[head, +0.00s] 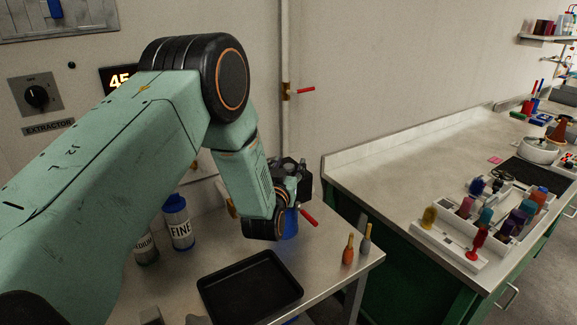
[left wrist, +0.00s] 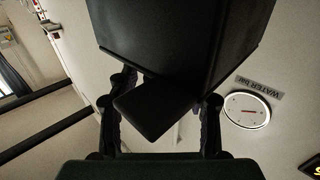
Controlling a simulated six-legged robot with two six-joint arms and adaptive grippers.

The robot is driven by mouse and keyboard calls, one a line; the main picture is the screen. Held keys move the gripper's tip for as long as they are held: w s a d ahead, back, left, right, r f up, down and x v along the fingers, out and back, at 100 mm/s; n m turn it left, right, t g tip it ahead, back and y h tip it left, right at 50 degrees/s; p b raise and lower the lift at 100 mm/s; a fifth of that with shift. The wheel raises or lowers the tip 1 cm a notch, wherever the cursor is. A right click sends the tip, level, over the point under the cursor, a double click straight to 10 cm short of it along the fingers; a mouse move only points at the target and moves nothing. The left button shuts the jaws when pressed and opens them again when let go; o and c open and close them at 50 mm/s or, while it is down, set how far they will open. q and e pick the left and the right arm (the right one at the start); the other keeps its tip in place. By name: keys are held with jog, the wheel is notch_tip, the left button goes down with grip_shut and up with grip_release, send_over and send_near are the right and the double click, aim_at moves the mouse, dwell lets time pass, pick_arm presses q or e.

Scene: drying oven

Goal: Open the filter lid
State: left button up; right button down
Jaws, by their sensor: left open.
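No part is clearly recognisable as the filter lid. A blue part (head: 289,224) shows beside and below my left wrist, partly hidden; I cannot tell whether it belongs to the filter. My left gripper (left wrist: 170,88) has its two dark fingers spread apart in the left wrist view. In the head view it is at the wall above the bench, mostly hidden by my wrist. A large black box-like shape (left wrist: 180,45) fills the top of the left wrist view, with a smaller dark block (left wrist: 155,110) between the fingers. I cannot tell contact. My right gripper is out of view.
A black tray (head: 249,289), a bottle marked FINE (head: 178,223) and orange-tipped tools (head: 348,249) are on the near bench. A water gauge (left wrist: 246,110) is on the wall. A cluttered counter (head: 400,165) stands right.

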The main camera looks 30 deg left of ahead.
pick_arm(q)
jog(key=shift+w+d, duration=0.1)
jog(key=shift+d, duration=0.15)
jog(key=shift+c, duration=0.7)
jog(key=shift+s+a+r, duration=0.1)
jog(key=shift+s+a, duration=0.15)
jog(key=shift+a, duration=0.05)
jog(key=c, duration=0.5)
jog(key=shift+d, duration=0.1)
grip_shut()
jog(key=shift+w, duration=0.1)
